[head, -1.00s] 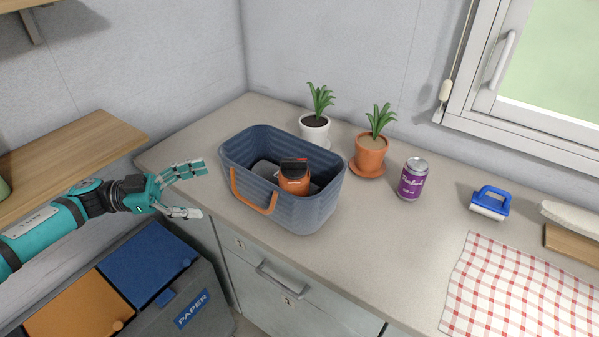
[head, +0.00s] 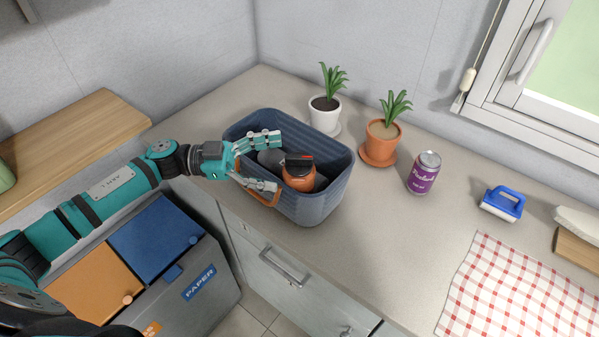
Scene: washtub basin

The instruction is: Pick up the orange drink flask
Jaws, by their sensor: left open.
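The orange drink flask (head: 299,178) has a dark lid and stands inside the blue-grey basin (head: 320,207) on the counter. Its lower part is hidden by the basin wall. My left gripper (head: 279,162) is open, its fingers over the left part of the basin and pointing right toward the flask. A gap shows between the fingertips and the flask. A grey object (head: 270,158) lies in the basin beside the flask, partly hidden by the gripper. My right gripper is not in view.
Behind the basin stand a white potted plant (head: 325,115) and a terracotta potted plant (head: 381,142). To the right are a purple can (head: 423,172), a blue brush (head: 502,204) and a checked cloth (head: 507,295). Recycling bins (head: 155,243) stand below left. The counter front is clear.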

